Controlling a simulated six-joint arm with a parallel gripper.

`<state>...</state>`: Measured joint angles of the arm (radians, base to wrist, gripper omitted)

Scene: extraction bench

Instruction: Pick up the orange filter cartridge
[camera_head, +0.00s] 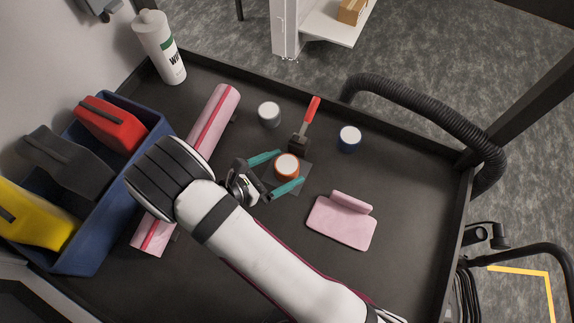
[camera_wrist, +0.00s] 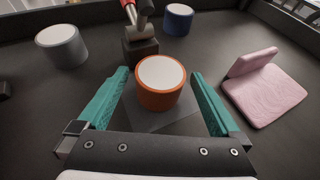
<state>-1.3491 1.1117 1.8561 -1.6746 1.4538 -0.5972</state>
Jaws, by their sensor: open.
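The orange filter cartridge (camera_head: 287,167) is a short orange cylinder with a white top, upright on a dark square pad (camera_head: 299,187) on the bench. In the wrist view the orange filter cartridge (camera_wrist: 161,84) stands near the middle. My gripper (camera_head: 279,171) is open, with its two teal fingers on either side of the cartridge. In the wrist view my gripper's fingers (camera_wrist: 160,85) flank it with a gap on each side, and none appears to touch it.
A grey cartridge (camera_head: 269,114) and a blue cartridge (camera_head: 349,138) stand farther back. A pink holder (camera_head: 342,222) sits to the right. A blue bin (camera_head: 92,219) holds several containers at left. The front right bench is clear.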

